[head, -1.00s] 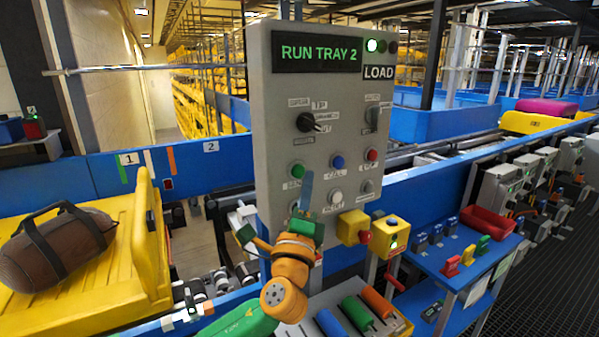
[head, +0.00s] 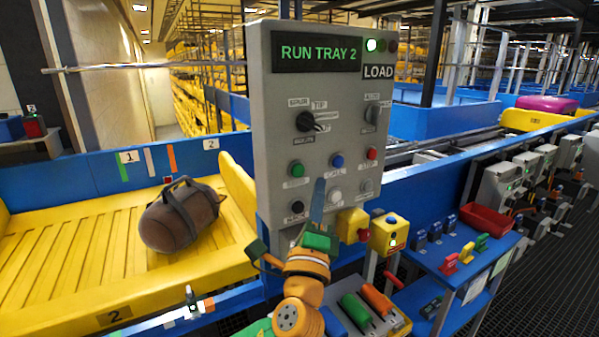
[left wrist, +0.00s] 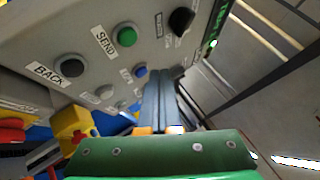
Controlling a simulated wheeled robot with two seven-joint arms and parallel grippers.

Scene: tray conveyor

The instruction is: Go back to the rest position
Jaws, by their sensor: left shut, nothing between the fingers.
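My left gripper (head: 318,205) is in front of the lower part of the grey control panel (head: 285,130). Its blue fingers are together and empty, and they also show in the left wrist view (left wrist: 165,95). They overlap the panel near the white button (head: 335,197); I cannot tell whether they touch it. The green SEND button (left wrist: 126,37) and black BACK button (left wrist: 72,66) are left of the fingers in the left wrist view. My right gripper is not in view.
A yellow tray (head: 60,265) marked 2 carries a brown duffel bag (head: 190,218) left of the panel. Yellow button boxes (head: 389,234) stand right of my left gripper. A blue stand (head: 470,240) holds a red bin (head: 486,222) and small coloured parts.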

